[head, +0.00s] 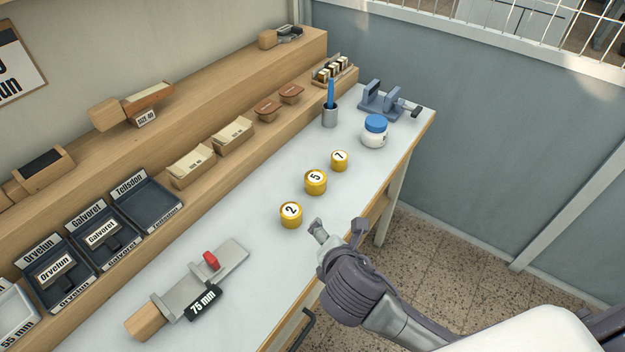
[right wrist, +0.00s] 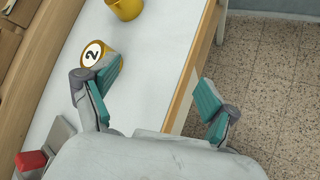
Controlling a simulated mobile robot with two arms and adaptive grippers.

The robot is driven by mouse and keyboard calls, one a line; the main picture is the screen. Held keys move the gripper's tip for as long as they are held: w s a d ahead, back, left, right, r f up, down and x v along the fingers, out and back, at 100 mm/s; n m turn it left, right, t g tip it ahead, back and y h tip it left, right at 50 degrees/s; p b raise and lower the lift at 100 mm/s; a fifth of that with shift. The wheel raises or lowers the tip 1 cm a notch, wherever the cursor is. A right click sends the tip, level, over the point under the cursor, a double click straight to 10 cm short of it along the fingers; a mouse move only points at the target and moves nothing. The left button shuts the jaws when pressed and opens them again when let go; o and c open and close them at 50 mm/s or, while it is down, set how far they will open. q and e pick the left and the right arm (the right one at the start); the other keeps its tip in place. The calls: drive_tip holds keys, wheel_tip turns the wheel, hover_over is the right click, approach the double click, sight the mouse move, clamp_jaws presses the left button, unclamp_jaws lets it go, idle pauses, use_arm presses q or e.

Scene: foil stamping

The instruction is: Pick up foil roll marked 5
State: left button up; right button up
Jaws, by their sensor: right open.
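Foil roll 5 (head: 316,183) is a gold cylinder with a white top label, upright on the white tabletop between foil roll 2 (head: 291,215) and foil roll 7 (head: 339,160). My right gripper (head: 331,228) is at the table's front edge, to the right of roll 2 and nearer me than roll 5. In the right wrist view my right gripper (right wrist: 160,97) is open and empty, one finger in front of part of roll 2 (right wrist: 97,55). A gold roll with its label out of sight (right wrist: 127,8) is cut by the top edge there. My left gripper is not in view.
A clamp-like tool marked 75 mm (head: 190,290) lies at the front left. A blue-lidded jar (head: 374,131), a cup with a blue tool (head: 330,116) and a blue-grey vise (head: 385,102) stand at the far end. Labelled trays (head: 148,207) line the wooden shelf.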

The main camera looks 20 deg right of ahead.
sight(316, 179)
drive_tip(key=w+r+n+t, duration=0.1)
drive_tip(key=n, duration=0.1)
drive_tip(key=w+r+n, duration=0.1)
drive_tip(key=n, duration=0.2)
drive_tip(key=w+r+n+t, duration=0.1)
drive_tip(key=w+n, duration=0.1)
drive_tip(key=shift+a+r+t+h, duration=0.3)
drive_tip(key=shift+a+r, duration=0.05)
drive_tip(key=shift+a, duration=0.05)
drive_tip(key=shift+w+r+n, duration=0.2)
drive_tip(key=shift+r+n, duration=0.05)
drive_tip(key=shift+n, duration=0.55)
drive_tip(key=shift+w+t, duration=0.25)
drive_tip(key=shift+t, duration=0.05)
drive_tip(key=x, duration=1.3)
drive_tip(key=shift+w+a, duration=0.1)
drive_tip(key=shift+w, duration=0.05)
drive_tip(key=c, duration=1.2)
drive_tip(key=shift+c, duration=0.4)
drive_tip(key=shift+r, duration=0.15)
